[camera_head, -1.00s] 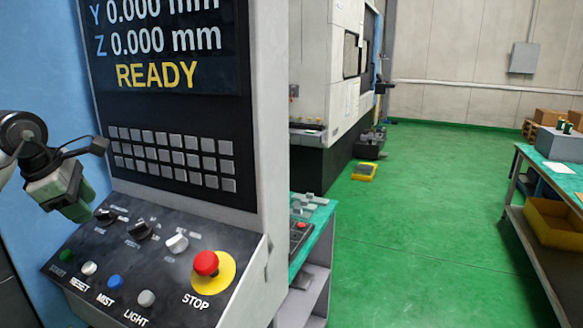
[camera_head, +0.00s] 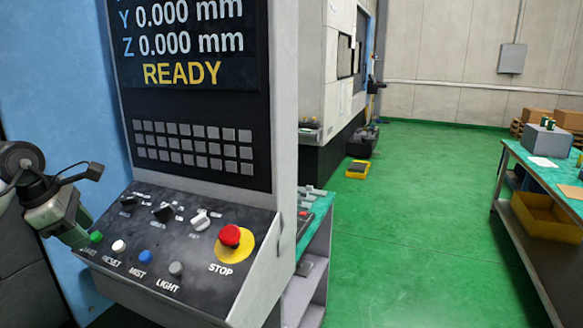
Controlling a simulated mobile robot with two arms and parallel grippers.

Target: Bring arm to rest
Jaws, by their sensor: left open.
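My left gripper (camera_head: 76,232) is at the left, beside the left end of the sloped control panel (camera_head: 190,284). Its fingertips are near the green START button (camera_head: 96,237); I cannot tell whether they touch the panel. The jaws are open and I see nothing in them. The panel carries a white RESET button (camera_head: 118,246), a blue MIST button (camera_head: 144,257), a grey LIGHT button (camera_head: 176,269) and a red STOP button (camera_head: 230,236) on a yellow disc. The screen (camera_head: 190,40) above reads READY. My right gripper is not in view.
A teal-topped bench (camera_head: 309,222) stands just right of the console. A second bench (camera_head: 532,163) at the right holds a grey box (camera_head: 545,141) and a yellow bin (camera_head: 545,216) below. The green floor (camera_head: 415,230) between them is clear. Another machine (camera_head: 328,80) stands behind.

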